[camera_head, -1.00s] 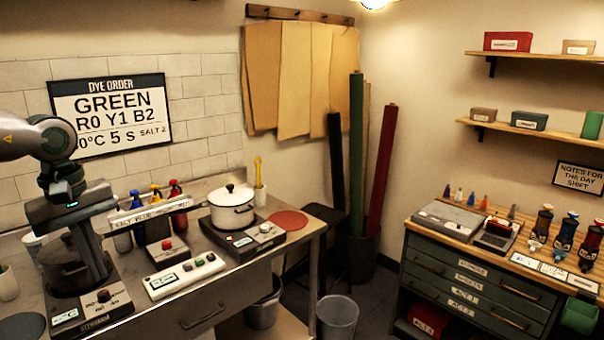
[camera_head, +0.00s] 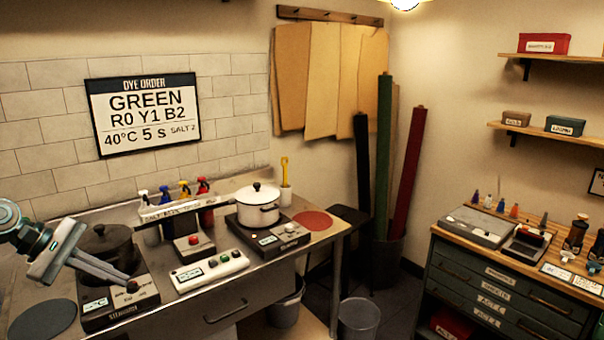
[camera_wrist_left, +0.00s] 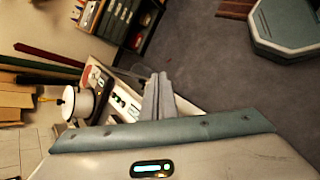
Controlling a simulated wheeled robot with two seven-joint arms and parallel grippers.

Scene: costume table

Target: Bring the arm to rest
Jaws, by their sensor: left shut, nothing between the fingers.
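My left gripper (camera_head: 126,281) comes in from the left edge in the head view. Its fingers are together and empty, pointing right and down across the front of the dark pot (camera_head: 105,243) and its burner unit (camera_head: 122,306). I cannot tell whether they touch the unit. In the left wrist view the closed fingers (camera_wrist_left: 158,96) point away from the wrist, with the bench and floor beyond. My right gripper is in neither view.
A white lidded pot (camera_head: 258,211) stands on a second burner. A white button panel (camera_head: 209,271) lies between the burners. Spray bottles (camera_head: 204,199) stand behind a rack.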

